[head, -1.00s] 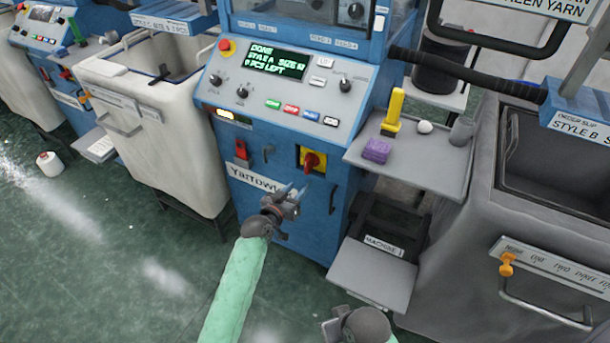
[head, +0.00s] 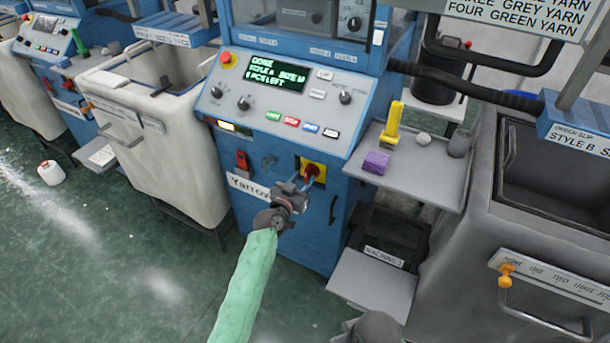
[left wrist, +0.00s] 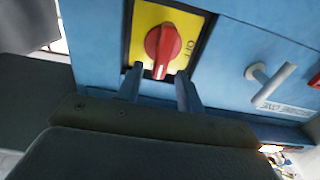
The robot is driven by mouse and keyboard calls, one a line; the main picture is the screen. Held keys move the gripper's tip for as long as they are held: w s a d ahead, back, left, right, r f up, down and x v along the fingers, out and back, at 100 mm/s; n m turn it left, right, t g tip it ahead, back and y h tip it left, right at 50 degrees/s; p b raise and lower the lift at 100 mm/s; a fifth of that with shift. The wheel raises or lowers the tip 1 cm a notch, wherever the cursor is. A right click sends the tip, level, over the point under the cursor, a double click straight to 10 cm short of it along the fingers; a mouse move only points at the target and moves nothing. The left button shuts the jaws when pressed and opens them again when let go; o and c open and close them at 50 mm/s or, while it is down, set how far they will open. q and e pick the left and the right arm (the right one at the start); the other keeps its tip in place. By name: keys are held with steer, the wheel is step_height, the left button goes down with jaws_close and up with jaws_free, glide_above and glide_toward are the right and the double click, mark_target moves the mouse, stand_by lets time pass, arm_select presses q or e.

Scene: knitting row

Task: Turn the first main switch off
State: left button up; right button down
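The main switch is a red rotary knob (head: 311,171) on a yellow plate (head: 319,166), low on the blue front of the middle machine. My left gripper (head: 300,185) is just in front of and below the knob. Contact cannot be told. My right gripper is not clearly visible.
A grey side shelf (head: 425,165) right of the switch holds a yellow tool (head: 393,125), a purple block (head: 376,162) and small grey items. A lower grey step (head: 372,287) juts out below. A red switch (head: 241,162) sits left on the panel.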

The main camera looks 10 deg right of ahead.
arm_select(q)
steer(key=shift+x, duration=1)
jaws_close()
steer(key=shift+a+n, duration=0.1)
steer(key=shift+n, duration=0.3)
steer(key=n, duration=0.5)
steer(key=a+f+n, duration=0.1)
steer(key=n, duration=0.5)
steer(key=w+f+n, duration=0.1)
steer(key=n, duration=0.5)
steer(key=shift+w+a, duration=0.1)
steer(key=shift+a, duration=0.15)
